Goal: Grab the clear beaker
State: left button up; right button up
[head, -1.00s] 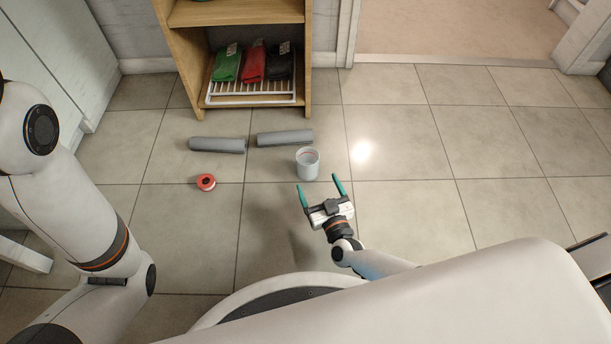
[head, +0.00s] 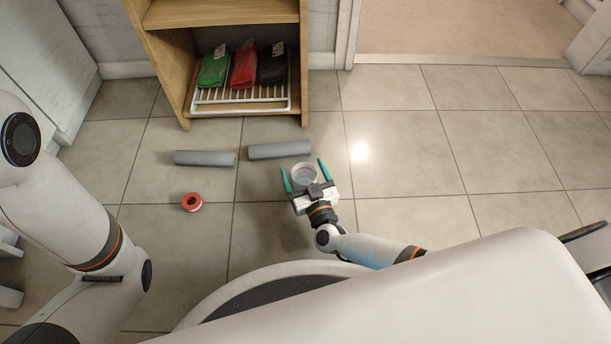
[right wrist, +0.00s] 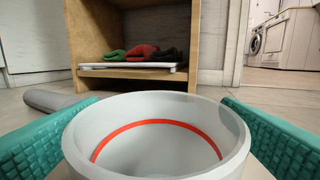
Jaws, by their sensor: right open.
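The clear beaker (head: 304,174) stands upright on the tiled floor, a pale see-through cup with a round open rim. In the right wrist view the beaker (right wrist: 158,135) fills the lower middle, with a red ring showing inside it. My right gripper (head: 305,176) is open, with one teal finger on each side of the beaker. In the right wrist view, the fingers show left and right of the beaker; I cannot tell whether they touch it. My left arm shows at the left of the head view, but its gripper is out of view.
Two grey pipes (head: 205,158) (head: 280,150) lie on the floor behind the beaker. A red tape roll (head: 192,202) lies to the left. A wooden shelf (head: 185,65) holds a white rack (head: 240,103) with folded cloths. The floor to the right is clear.

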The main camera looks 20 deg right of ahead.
jog(key=shift+w, duration=0.35)
jog(key=c, duration=1.1)
jog(key=shift+o, duration=0.2)
jog(key=shift+r, duration=0.1)
